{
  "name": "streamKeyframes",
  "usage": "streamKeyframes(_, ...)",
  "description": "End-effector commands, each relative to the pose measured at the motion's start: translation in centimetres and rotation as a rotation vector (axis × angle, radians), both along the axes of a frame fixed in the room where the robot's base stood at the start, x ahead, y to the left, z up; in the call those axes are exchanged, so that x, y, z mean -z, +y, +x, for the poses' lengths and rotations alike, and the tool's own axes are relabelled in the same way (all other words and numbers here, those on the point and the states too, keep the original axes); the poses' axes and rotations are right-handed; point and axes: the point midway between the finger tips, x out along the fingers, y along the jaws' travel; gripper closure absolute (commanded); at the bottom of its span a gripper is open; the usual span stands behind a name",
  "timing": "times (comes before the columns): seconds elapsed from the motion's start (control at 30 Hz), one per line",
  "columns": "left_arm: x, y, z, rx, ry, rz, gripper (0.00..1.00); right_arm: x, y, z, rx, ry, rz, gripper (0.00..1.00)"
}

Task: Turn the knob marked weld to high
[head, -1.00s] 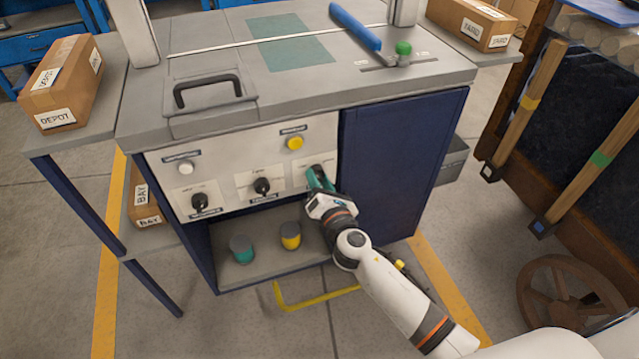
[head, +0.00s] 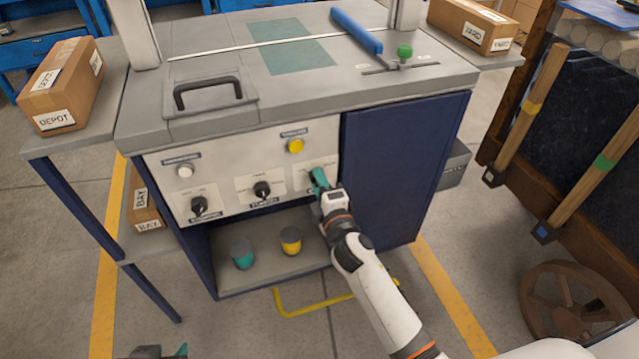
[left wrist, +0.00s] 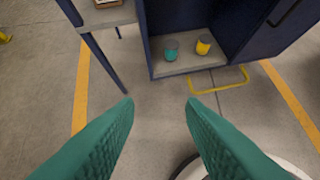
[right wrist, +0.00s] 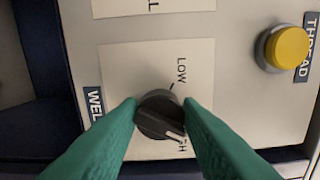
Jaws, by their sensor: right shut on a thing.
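The black weld knob (right wrist: 155,118) is on a white dial plate in the right wrist view. Its white pointer mark aims toward the partly covered HIGH text, away from LOW (right wrist: 181,70). The label beside it (right wrist: 93,103) reads only "WEL"; the rest is hidden. My right gripper (right wrist: 162,104) has its teal fingers closed on both sides of the knob. In the head view this gripper (head: 319,181) is at the rightmost dial and hides its knob. My left gripper (left wrist: 160,104) is open and empty above the floor; its tips show at the head view's bottom left (head: 165,352).
Two other black knobs, left (head: 199,205) and middle (head: 262,189), share the panel with a white button (head: 185,171) and a yellow button (head: 296,146). A teal can (head: 242,254) and a yellow can (head: 291,240) stand on the shelf below.

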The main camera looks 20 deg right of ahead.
Motion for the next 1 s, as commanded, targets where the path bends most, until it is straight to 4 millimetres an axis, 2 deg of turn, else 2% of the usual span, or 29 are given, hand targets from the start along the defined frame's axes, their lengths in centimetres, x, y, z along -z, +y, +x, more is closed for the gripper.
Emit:
streamKeyframes(0.3,1.1,1.1,-3.3,-0.016,0.188,0.04,0.64,-0.2,-0.1,0.0,0.002,0.012,0.284,0.91)
streamKeyframes(0.6,1.8,2.2,-6.9,-0.031,0.373,0.078,0.64,-0.2,-0.1,0.0,0.002,0.019,0.468,0.91)
streamKeyframes(1.0,1.5,2.2,-6.8,-0.03,0.372,0.077,0.64,-0.1,-0.1,0.0,0.0,0.021,0.554,0.91)
